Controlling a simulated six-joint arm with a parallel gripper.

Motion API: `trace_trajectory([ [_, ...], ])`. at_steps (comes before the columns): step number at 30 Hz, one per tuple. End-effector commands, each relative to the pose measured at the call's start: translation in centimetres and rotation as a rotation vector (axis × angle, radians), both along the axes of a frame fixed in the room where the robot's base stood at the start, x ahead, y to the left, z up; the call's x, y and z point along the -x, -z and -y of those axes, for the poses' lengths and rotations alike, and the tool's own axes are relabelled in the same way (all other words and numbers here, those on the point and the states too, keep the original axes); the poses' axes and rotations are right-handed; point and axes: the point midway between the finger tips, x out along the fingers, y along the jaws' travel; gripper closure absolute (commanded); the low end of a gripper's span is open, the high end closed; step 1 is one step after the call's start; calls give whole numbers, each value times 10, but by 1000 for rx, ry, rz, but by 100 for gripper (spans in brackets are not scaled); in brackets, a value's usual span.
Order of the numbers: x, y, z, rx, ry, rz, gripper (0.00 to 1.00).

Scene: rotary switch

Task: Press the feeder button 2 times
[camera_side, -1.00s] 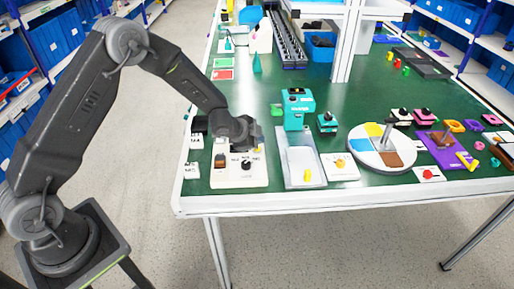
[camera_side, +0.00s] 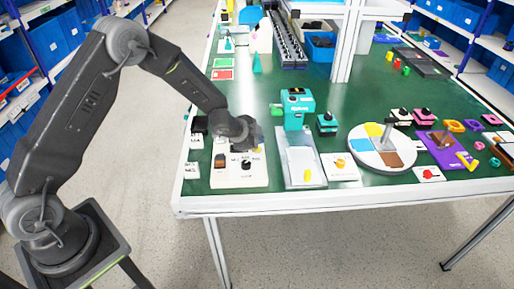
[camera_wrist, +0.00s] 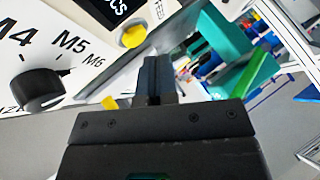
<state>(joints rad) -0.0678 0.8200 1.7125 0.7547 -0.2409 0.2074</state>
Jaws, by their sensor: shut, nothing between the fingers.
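In the wrist view, a round yellow button (camera_wrist: 132,36) sits on a white panel (camera_wrist: 110,14), beside a dark screen and a partly cut-off label that looks like "FEE". My gripper (camera_wrist: 157,62) is shut and empty. Its fingertips appear just below and right of the button in the picture; I cannot tell whether they touch anything. In the side view, my gripper (camera_side: 252,142) hangs over the back of the white panel (camera_side: 222,182) and hides the button there. A black rotary knob (camera_wrist: 38,90) stands on the panel among M4, M5 and M6 marks.
A turntable with coloured sectors (camera_side: 365,145) stands farther right. Small white-labelled blocks (camera_side: 192,170) line the left table edge.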

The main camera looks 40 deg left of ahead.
Motion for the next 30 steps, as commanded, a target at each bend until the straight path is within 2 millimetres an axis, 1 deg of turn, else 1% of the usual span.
trace_trajectory([
  [10, 0, 0, 0, 0, 0, 0, 100],
  [19, 0, 9, 0, -1, 1, 0, 100],
  [30, 0, 9, 0, 0, 0, 0, 100],
])
